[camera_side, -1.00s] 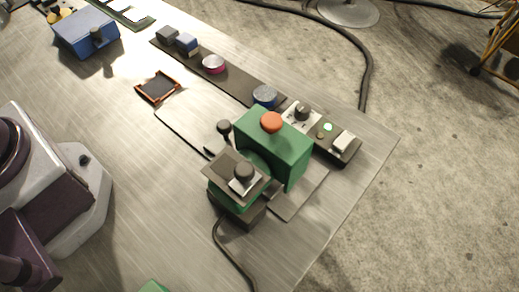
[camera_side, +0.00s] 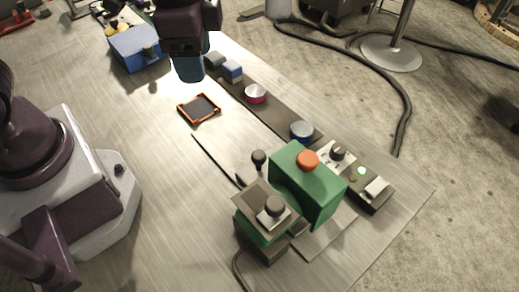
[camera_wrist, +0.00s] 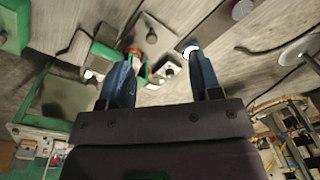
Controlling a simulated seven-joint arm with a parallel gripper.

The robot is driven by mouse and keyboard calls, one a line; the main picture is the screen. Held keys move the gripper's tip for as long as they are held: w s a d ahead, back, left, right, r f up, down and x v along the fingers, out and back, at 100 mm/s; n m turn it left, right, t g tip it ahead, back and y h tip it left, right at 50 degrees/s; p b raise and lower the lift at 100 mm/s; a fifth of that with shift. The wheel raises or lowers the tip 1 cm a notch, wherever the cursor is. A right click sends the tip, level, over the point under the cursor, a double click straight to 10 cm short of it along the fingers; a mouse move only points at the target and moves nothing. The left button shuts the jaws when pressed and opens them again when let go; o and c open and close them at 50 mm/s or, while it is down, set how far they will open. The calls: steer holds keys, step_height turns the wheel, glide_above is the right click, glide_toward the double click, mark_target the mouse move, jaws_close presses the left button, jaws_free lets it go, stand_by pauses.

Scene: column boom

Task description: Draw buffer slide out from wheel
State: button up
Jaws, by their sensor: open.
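In the side view a green housing (camera_side: 308,186) with an orange button on top stands near the table's right end. My gripper (camera_side: 190,72) hangs over the table at the upper middle, well away from the slide. In the wrist view my gripper (camera_wrist: 160,68) shows two blue fingers spread apart with nothing held between them.
A black ball-topped lever (camera_side: 258,158) stands left of the housing. A dark strip (camera_side: 275,112) with small blocks and round pieces runs behind. A control box (camera_side: 374,188) is at the right. An orange-rimmed tray (camera_side: 199,109) and a blue box (camera_side: 137,48) lie farther left.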

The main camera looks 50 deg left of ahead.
mark_target(259, 153)
steer(key=w+d+f+m, duration=0.6)
steer(key=d+f+m, duration=0.15)
steer(key=m, duration=0.55)
steer(key=shift+g, duration=0.3)
steer(key=f, duration=1.2)
steer(key=shift+s+d+f, duration=0.2)
steer(key=shift+f, duration=0.2)
